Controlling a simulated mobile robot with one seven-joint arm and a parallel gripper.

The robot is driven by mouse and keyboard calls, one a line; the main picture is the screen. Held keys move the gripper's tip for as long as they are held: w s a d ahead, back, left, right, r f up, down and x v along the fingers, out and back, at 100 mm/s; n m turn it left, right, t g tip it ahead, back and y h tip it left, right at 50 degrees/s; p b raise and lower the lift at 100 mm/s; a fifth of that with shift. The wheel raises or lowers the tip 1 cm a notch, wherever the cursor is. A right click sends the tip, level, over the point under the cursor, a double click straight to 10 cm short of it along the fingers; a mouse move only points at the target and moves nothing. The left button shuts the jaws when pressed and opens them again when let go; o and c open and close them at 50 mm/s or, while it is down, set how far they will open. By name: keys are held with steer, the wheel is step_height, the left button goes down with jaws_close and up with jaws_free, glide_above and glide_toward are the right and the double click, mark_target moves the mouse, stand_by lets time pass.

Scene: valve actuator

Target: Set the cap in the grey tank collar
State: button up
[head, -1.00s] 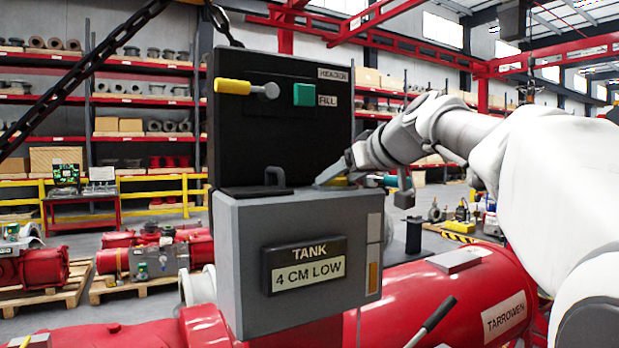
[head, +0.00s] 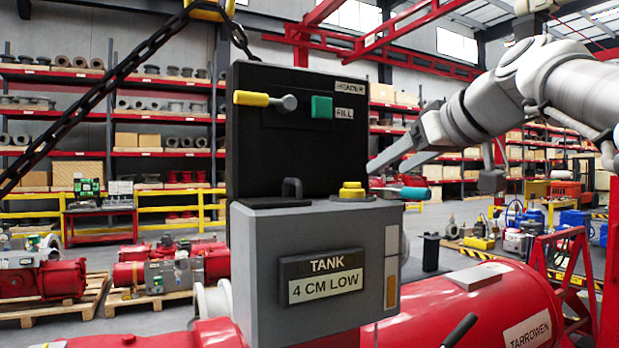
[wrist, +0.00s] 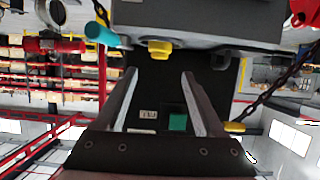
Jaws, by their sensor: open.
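The yellow cap (head: 352,190) sits upright on the right part of the grey tank's top (head: 320,205). Its wide yellow base hides whatever collar is under it, so I cannot tell how deep it sits. The cap also shows in the wrist view (wrist: 159,48), with the tank (wrist: 200,14) upside down. My gripper (head: 386,169) is open and empty, to the right of the cap and a little higher, apart from it. In the wrist view its fingers (wrist: 159,75) are spread with nothing between them, and the cap lies beyond the tips.
A black header box (head: 290,130) with a yellow-ended lever (head: 262,99) and green button (head: 321,107) stands behind the tank top. A black handle (head: 291,190) is left of the cap. A teal-handled tool (head: 413,193) lies at the right edge. A chain (head: 95,100) slants at left.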

steer(key=s+a+f+m+g+h, duration=0.1)
steer(key=s+f+g, duration=0.1)
steer(key=s+f, duration=0.5)
steer(key=s+a+f+m+g+h, duration=0.1)
steer(key=s+f, duration=0.7)
steer(key=f, duration=1)
steer(key=s+a+f+m+g+h, duration=0.1)
steer(key=s+f+m+g+h, duration=0.1)
steer(key=s+f, duration=0.5)
step_height(320, 180, down, 6)
steer(key=shift+s+a+r+g+h, duration=0.1)
steer(key=shift+s+a+g+h, duration=0.3)
steer(key=shift+g, duration=0.6)
steer(key=shift+w+d, duration=0.15)
